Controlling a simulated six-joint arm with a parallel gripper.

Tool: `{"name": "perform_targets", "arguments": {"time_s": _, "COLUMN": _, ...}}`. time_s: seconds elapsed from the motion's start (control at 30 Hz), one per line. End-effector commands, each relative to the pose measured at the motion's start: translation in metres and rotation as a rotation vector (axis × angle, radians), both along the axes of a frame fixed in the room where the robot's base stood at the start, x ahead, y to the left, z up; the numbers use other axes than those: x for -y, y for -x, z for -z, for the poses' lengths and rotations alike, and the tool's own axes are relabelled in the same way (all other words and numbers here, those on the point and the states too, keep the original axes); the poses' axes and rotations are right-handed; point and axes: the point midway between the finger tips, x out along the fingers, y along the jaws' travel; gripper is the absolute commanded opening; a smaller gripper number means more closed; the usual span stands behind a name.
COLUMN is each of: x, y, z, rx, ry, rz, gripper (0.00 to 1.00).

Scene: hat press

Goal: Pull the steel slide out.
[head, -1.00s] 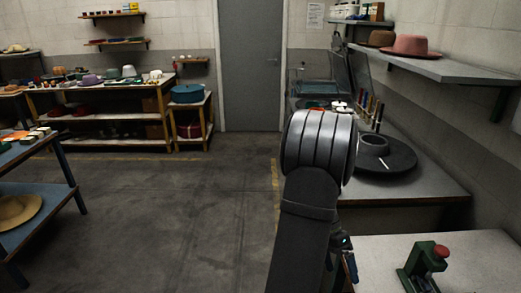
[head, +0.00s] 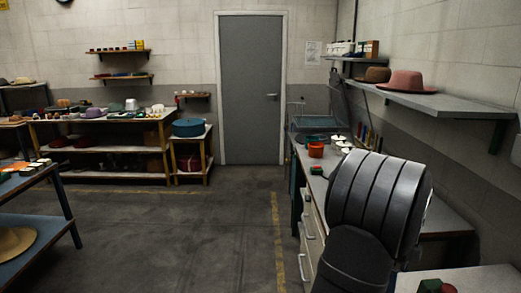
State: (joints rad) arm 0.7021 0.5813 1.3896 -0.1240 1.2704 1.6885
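I cannot make out a steel slide. At the bottom right edge, only the top of a small green device (head: 430,286) with a red knob (head: 448,288) shows on a pale surface (head: 490,280). The rest of it is cut off by the frame. My dark ribbed arm stands just left of and above it and covers part of the bench. My gripper is not in view, so whether it is open or shut does not show.
A grey bench (head: 306,183) with drawers runs along the right, holding an orange pot (head: 316,150) and other items. A wall shelf (head: 430,103) above carries a pink hat (head: 408,80). A blue table (head: 30,220) stands left. The floor (head: 170,235) between is clear.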

Motion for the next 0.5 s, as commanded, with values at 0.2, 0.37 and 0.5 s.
{"name": "perform_targets", "arguments": {"time_s": 0.2, "x": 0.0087, "y": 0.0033, "z": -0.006, "rx": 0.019, "ry": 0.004, "rz": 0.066, "gripper": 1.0}}
{"name": "perform_targets", "arguments": {"time_s": 0.37, "x": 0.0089, "y": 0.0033, "z": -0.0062, "rx": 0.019, "ry": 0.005, "rz": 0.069, "gripper": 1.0}}
{"name": "perform_targets", "arguments": {"time_s": 0.5, "x": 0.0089, "y": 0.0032, "z": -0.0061, "rx": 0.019, "ry": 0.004, "rz": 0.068, "gripper": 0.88}}
